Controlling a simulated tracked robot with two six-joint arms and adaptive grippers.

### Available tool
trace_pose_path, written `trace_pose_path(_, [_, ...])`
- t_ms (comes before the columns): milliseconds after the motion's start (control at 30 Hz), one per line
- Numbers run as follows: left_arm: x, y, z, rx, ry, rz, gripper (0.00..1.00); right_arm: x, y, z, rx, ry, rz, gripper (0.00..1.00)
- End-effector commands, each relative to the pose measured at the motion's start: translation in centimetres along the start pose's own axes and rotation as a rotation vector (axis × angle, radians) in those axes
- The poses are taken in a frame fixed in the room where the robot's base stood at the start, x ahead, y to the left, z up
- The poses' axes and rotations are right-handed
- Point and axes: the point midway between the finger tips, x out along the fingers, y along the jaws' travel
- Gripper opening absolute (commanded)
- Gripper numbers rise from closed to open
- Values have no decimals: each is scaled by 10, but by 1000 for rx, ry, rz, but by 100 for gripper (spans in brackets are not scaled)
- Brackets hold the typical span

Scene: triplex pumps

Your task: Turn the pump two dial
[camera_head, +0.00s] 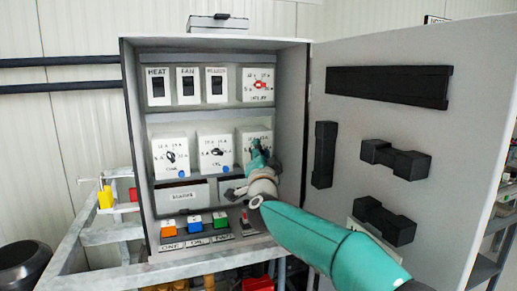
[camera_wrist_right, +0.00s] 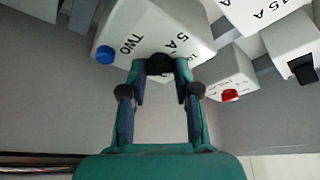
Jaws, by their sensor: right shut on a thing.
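The pump two dial is a black knob (camera_wrist_right: 160,65) on a white box (camera_wrist_right: 150,28) marked "TWO" and "5 A" in the right wrist view, with a blue button beside it. In the head view this white box (camera_head: 243,146) is the rightmost in the cabinet's middle row, and my gripper hides its knob. My right gripper (camera_head: 258,153) reaches it from the front right. In the wrist view my right gripper (camera_wrist_right: 160,78) has a finger on each side of the knob and is shut on it. The left gripper is out of view.
Two similar dial boxes (camera_head: 172,157) stand to the left. Above are black switches (camera_head: 188,86) and a red dial (camera_head: 258,85). Coloured buttons (camera_head: 195,223) lie below. The open cabinet door (camera_head: 330,230) with black handles stands right of my arm.

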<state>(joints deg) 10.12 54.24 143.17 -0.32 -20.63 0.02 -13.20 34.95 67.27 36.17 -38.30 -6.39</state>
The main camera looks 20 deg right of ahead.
Motion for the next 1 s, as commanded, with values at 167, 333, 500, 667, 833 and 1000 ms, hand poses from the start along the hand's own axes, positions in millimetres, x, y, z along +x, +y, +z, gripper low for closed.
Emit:
trace_pose_path(167, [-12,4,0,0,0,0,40,1,-1,-2,118,0,52,0])
trace_pose_path(333, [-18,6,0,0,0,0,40,1,0,-1,196,2,85,0])
trace_pose_path(500, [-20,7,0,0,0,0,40,1,1,0,238,2,103,0])
trace_pose_path(667, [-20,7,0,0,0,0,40,0,2,0,253,2,109,0])
trace_pose_path(833, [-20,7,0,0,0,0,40,0,2,0,254,2,110,0])
trace_pose_path(1000, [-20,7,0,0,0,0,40,0,2,0,253,2,110,34])
